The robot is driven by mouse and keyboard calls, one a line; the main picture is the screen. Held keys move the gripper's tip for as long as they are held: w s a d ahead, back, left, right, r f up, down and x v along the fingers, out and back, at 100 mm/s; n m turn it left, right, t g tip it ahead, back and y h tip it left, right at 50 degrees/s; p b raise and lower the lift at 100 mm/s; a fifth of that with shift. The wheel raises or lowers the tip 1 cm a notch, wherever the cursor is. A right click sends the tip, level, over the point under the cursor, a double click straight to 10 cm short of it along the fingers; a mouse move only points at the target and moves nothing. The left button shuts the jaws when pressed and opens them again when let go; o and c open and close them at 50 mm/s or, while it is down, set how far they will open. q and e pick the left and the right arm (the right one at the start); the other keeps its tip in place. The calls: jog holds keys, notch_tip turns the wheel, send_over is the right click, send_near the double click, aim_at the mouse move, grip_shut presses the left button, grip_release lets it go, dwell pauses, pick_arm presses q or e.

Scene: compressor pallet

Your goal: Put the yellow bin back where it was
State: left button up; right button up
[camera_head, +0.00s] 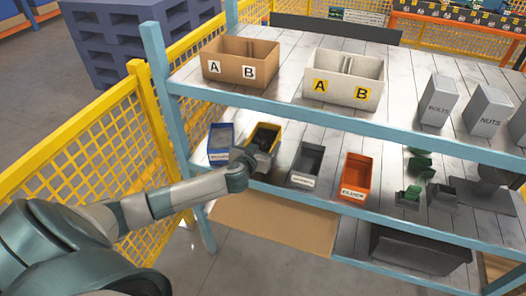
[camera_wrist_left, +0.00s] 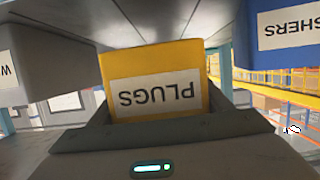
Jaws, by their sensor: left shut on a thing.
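The yellow bin (camera_head: 264,133) is on the middle shelf level of the blue rack, between a blue bin (camera_head: 221,139) and a dark grey bin (camera_head: 306,160). My left gripper (camera_head: 256,153) is shut on its front. In the left wrist view the yellow bin (camera_wrist_left: 155,62) fills the space between the jaws of the gripper (camera_wrist_left: 158,118), its PLUGS label upside down. The blue bin (camera_wrist_left: 283,28) shows at the right there. The gripper hides the bin's lower front in the head view, so I cannot tell whether its base touches the shelf. My right gripper is not in view.
An orange bin (camera_head: 356,175) and small green parts (camera_head: 420,165) are further right on this shelf. A brown box (camera_head: 240,62) and a white box (camera_head: 343,79) stand on the shelf above. A yellow mesh fence (camera_head: 75,180) borders the rack's left side.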

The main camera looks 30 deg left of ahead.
aim_at(264, 150)
pick_arm(q)
jog(key=shift+f, duration=0.3)
notch_tip(264, 150, down, 3)
jog(key=shift+r+p, duration=0.1)
jog(key=shift+p, duration=0.4)
jog(key=shift+f, duration=0.2)
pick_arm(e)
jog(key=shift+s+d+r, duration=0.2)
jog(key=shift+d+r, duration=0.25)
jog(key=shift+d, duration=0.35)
pick_arm(q)
jog(key=shift+f, duration=0.15)
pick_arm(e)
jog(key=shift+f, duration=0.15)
pick_arm(q)
jog(key=o, duration=1)
jog(key=shift+f, duration=0.1)
jog(key=o, duration=0.4)
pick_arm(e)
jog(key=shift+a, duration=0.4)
pick_arm(q)
jog(key=shift+r, duration=0.2)
